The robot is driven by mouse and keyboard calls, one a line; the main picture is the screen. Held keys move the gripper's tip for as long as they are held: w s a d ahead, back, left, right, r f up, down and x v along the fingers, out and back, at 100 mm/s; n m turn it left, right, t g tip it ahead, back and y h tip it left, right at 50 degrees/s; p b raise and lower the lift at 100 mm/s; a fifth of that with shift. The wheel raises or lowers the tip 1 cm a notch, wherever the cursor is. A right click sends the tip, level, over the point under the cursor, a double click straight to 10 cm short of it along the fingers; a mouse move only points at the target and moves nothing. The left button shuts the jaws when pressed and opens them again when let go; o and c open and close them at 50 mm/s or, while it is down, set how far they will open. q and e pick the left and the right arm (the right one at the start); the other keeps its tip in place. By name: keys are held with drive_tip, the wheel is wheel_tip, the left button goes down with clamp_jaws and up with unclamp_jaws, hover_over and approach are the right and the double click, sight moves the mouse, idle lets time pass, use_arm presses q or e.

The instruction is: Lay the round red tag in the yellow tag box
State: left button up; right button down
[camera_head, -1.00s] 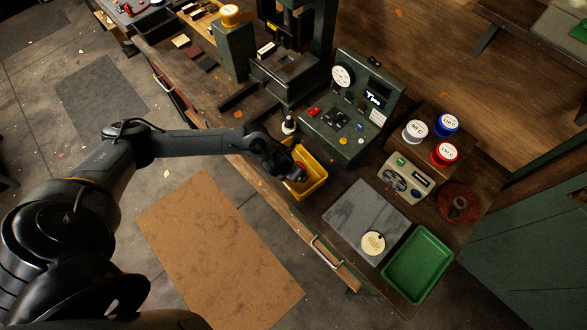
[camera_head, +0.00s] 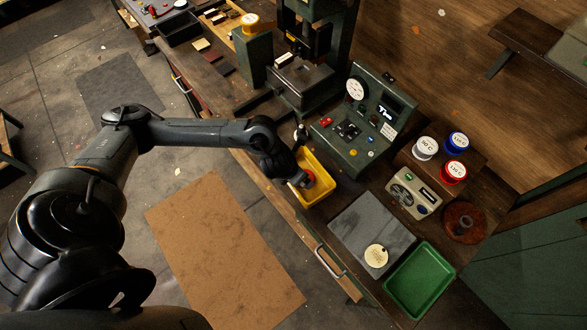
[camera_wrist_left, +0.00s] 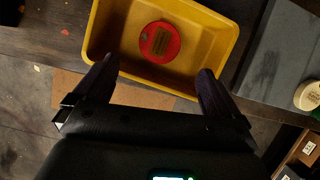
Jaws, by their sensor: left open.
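The round red tag (camera_wrist_left: 159,42) lies inside the yellow tag box (camera_wrist_left: 103,30), seemingly flat on its floor, with a tan printed patch on its face. In the head view the yellow box (camera_head: 325,185) stands on the bench near its front edge, and part of the red tag (camera_head: 309,179) shows in it. My left gripper (camera_wrist_left: 156,76) is open and empty, its two fingers apart at the box's near side, with the tag beyond and between them. In the head view my left gripper (camera_head: 300,180) partly covers the box. My right gripper is not in view.
A green control panel (camera_head: 345,160) stands behind the box. A grey mat (camera_head: 350,225) with a cream round tag (camera_head: 376,256) and a green tray (camera_head: 420,282) lie to the right. White, blue and red spools (camera_head: 454,171) stand further back.

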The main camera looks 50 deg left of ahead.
use_arm(q)
drive_tip(key=s+d+r+n+t+h, duration=0.1)
drive_tip(key=s+d+r+n, duration=0.1)
drive_tip(key=d+r+n, duration=0.4)
drive_tip(key=s+d+r+n+t+h, duration=0.2)
drive_tip(key=d+n, duration=0.6)
drive_tip(key=d, duration=0.3)
drive_tip(key=s+a+f+n+g+y, duration=0.1)
drive_tip(key=s+a+n+g, duration=0.3)
drive_tip(key=s+a+n, duration=0.5)
drive_tip(key=s+n+y, duration=0.1)
drive_tip(key=s+n, duration=0.1)
drive_tip(key=n, duration=0.8)
drive_tip(key=shift+s+a+f+n+y+p, duration=0.2)
drive_tip(key=shift+a+f+n+y+p, duration=0.05)
drive_tip(key=shift+n+y+p, duration=0.05)
wheel_tip(320, 180, up, 16)
drive_tip(key=p, duration=1.5)
drive_tip(key=shift+f, duration=0.25)
